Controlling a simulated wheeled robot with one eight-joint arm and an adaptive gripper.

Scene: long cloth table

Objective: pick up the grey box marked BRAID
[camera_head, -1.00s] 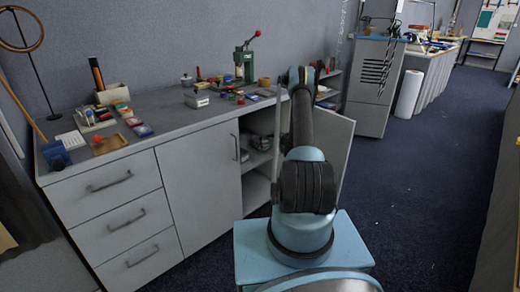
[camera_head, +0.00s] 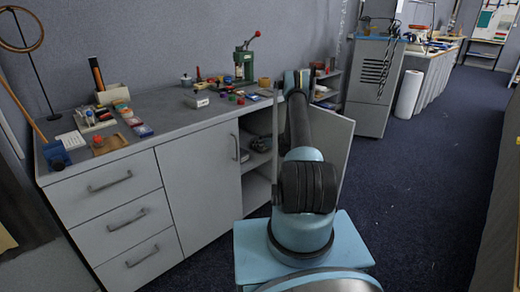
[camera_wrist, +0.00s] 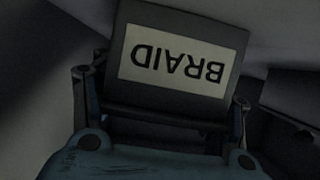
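The grey box marked BRAID (camera_wrist: 182,90) fills the upper middle of the wrist view. Its pale label faces the camera and reads upside down. My gripper (camera_wrist: 165,88) is open, with one dark finger at the left of the box and one at the right. The box's lower end lies between the fingers; whether either finger touches it is too dark to tell. In the head view, my arm reaches down to the open cabinet, and I cannot make out the box there.
The open cabinet (camera_head: 257,186) has shelves and a door (camera_head: 335,150) swung out to the right. The countertop (camera_head: 170,103) above holds a green press (camera_head: 244,62), a white box (camera_head: 196,100) and several small items. Carpet is clear at right.

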